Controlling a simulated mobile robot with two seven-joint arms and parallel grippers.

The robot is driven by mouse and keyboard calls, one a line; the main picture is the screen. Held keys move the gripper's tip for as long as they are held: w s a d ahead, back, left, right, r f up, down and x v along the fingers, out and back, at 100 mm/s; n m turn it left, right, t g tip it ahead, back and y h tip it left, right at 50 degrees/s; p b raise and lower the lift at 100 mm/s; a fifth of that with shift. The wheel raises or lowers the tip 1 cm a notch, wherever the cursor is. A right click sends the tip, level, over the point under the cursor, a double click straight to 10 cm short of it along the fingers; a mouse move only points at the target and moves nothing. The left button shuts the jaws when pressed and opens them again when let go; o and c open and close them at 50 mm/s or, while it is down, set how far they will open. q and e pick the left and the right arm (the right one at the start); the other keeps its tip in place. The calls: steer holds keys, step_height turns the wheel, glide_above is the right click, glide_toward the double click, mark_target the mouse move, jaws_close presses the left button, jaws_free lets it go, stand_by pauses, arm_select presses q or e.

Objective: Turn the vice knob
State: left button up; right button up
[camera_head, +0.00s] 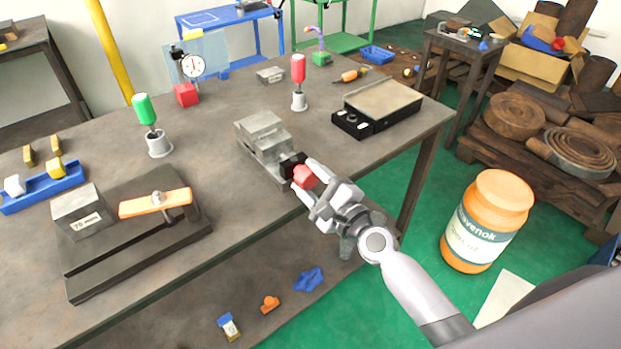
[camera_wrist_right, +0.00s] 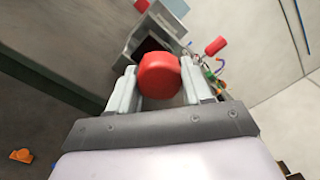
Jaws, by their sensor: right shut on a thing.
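The vice (camera_head: 264,140) is a grey metal block on the workbench, near the bench's front edge. Its red knob (camera_head: 304,177) sticks out from a black part at the near end. The knob also shows in the right wrist view (camera_wrist_right: 159,75), between the two fingers. My right gripper (camera_head: 312,181) is shut on the red knob, with one finger on each side of it. In the right wrist view the gripper (camera_wrist_right: 158,85) hides part of the vice body behind the knob. My left gripper is not in view.
A black box with a flat beige top (camera_head: 378,104) stands right of the vice. An orange jar (camera_head: 487,221) stands at right.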

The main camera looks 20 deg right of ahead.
steer(key=shift+f, duration=0.1)
steer(key=o, duration=1)
steer(key=shift+o, duration=0.2)
steer(key=shift+s+f, duration=0.1)
steer(key=shift+s, duration=0.1)
